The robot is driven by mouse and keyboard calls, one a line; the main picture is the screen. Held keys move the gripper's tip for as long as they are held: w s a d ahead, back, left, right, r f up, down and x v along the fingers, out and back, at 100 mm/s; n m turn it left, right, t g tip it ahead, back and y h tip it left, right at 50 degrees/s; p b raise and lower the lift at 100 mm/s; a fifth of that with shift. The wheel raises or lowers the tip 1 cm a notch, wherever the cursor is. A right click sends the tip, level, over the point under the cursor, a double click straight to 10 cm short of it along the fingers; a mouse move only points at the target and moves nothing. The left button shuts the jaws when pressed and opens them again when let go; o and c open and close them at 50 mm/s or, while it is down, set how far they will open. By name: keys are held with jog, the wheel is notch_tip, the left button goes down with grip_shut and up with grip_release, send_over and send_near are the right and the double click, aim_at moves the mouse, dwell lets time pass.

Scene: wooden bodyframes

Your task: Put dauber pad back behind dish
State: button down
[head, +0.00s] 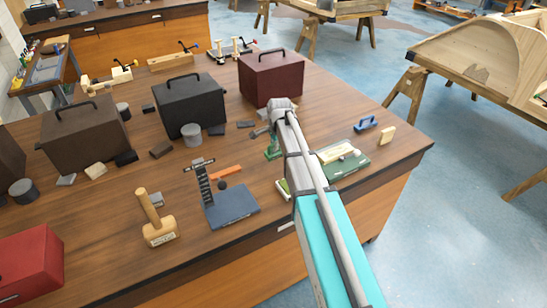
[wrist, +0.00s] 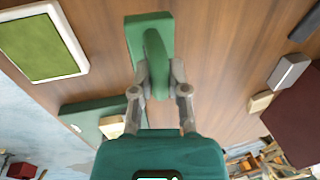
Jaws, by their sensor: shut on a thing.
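The green dauber pad (wrist: 136,38), a flat block with an upright handle, is between the fingers of my gripper (wrist: 158,76) in the wrist view. The fingers are shut on its handle. In the head view the pad (head: 272,153) shows beside my gripper (head: 268,138), left of my arm; I cannot tell whether it touches the table. The shallow dish (wrist: 40,45), cream-rimmed with a green inside, lies at the upper left of the wrist view, apart from the pad. In the head view my arm partly hides the dish (head: 283,187).
A green board (head: 350,168) with cream pieces lies right of my arm. Further right are a blue handled pad (head: 365,124) and a cream block (head: 387,135). A dark red box (head: 271,78) stands behind. A blue-grey stand (head: 231,207) and mallet (head: 158,228) are left.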

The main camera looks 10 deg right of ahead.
aim_at(272, 151)
jog(key=shift+w+a+f, duration=0.1)
jog(key=shift+w+f, duration=0.35)
jog(key=shift+f, duration=0.1)
jog(key=shift+w+a+f+b, duration=0.15)
jog(key=shift+w+f+b, duration=0.45)
jog(key=shift+b, duration=0.35)
jog(key=shift+s+f+b, duration=0.2)
jog(key=shift+f+b, duration=1.1)
jog(key=shift+f, duration=0.1)
jog(key=shift+f, duration=0.15)
jog(key=c, duration=0.6)
grip_release()
jog(key=shift+c, duration=0.2)
jog(key=shift+r, duration=0.25)
